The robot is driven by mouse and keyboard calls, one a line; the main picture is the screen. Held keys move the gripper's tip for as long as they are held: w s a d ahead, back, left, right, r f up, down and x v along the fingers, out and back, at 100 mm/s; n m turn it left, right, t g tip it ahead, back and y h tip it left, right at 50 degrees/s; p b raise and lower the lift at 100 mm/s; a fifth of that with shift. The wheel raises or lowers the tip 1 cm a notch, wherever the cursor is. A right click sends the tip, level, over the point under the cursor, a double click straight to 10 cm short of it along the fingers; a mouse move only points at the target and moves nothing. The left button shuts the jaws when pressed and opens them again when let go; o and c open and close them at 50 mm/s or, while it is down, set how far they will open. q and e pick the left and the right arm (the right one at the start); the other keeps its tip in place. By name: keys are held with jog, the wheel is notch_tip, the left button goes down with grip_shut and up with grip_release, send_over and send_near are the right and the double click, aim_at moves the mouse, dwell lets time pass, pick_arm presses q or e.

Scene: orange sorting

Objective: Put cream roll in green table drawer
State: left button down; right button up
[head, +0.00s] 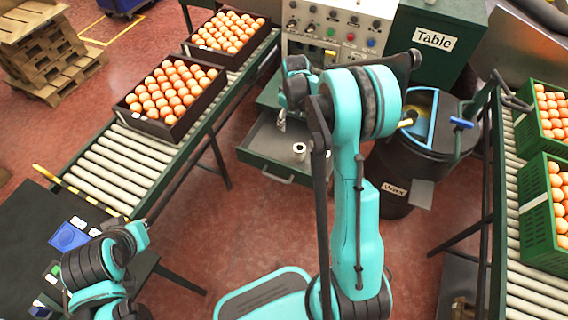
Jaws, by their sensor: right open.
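The green table drawer (262,163) is pulled open below the control panel, at the centre of the head view. A small pale roll with a dark centre (299,152), which looks like the cream roll, is inside the drawer, toward its right side. My right gripper (281,122) is open and points down over the drawer, to the upper left of the roll and apart from it. My right arm hides the drawer's right part. My left arm is at the lower left, and its gripper cannot be made out.
The control panel (337,32) and the green cabinet marked Table (432,62) stand behind the drawer. A black wax barrel (392,165) stands to the right. Roller conveyors with orange crates run along the left (122,155) and right (527,215). A dark table (40,235) is at lower left.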

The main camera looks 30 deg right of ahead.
jog(key=s+a+r+m+t, duration=0.2)
jog(key=s+a+r+t, duration=0.1)
jog(key=s+a+r, duration=0.9)
jog(key=s+a+r+m+t, duration=0.1)
jog(key=s+a+m+t, duration=0.1)
jog(key=s, duration=1.1)
jog(key=shift+s+a+r, duration=0.15)
jog(key=shift+a+r, duration=0.2)
jog(key=shift+a, duration=0.25)
